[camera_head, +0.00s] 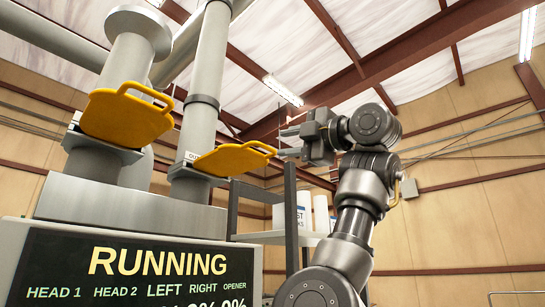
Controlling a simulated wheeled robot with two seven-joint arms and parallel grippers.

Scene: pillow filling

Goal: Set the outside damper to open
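Two yellow damper plates with loop handles sit in slots on the grey pipes. The damper on the right (225,160) has a small white label (190,156) beside it, partly hidden, with letters that seem to begin "OU". Its handle sticks out to the right. The other damper (125,117) is on the left pipe, and its label is not readable. My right gripper (281,142) points left at the right damper's handle end. Its two fingers look apart, one above the other, with the handle tip very close to the lower one. I cannot tell whether they touch. My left gripper is not in view.
A machine screen (140,270) below the pipes reads "RUNNING" with HEAD 1, HEAD 2, LEFT, RIGHT and OPENER. A dark shelf frame (291,215) with white containers (321,214) stands behind my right arm. Open room lies to the right, before the tan wall (470,210).

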